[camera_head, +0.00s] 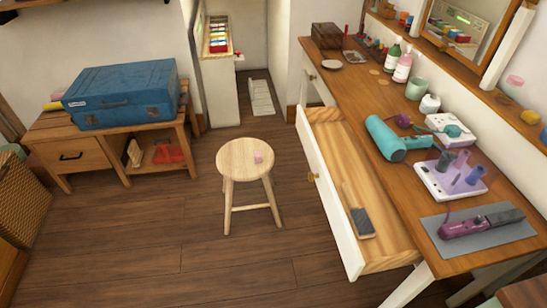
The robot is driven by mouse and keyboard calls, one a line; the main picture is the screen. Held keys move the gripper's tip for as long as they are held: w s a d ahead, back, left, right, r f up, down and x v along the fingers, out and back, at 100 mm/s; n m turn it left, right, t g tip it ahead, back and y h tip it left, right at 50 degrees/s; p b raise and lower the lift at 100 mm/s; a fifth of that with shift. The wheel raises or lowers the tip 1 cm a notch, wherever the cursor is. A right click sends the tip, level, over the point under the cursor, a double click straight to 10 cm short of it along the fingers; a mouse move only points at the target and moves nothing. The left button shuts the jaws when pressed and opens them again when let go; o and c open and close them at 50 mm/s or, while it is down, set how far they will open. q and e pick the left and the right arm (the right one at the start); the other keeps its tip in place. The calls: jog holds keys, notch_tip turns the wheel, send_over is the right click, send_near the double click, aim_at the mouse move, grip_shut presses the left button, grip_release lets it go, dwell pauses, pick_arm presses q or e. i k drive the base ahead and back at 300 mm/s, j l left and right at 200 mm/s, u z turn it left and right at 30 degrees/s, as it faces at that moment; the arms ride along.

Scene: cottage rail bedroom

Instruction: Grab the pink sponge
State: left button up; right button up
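The stool stands on the floor in the middle of the view. Neither of my grippers shows in the head view.
An open drawer (316,163) holding a dark brush (361,222) juts from the dressing table (345,92) right of the stool. A blue suitcase (122,95) lies on a low cabinet (72,157) at left. The floor (170,245) before the stool is clear.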

aim_at(258, 155)
jog(key=i+j+z, duration=0.4)
jog(key=j, duration=0.2)
jog(key=j+z, duration=0.2)
jog(key=i+j+z, duration=0.2)
jog(key=j, duration=0.25)
jog(key=k+l, duration=0.05)
jog(key=k, duration=0.05)
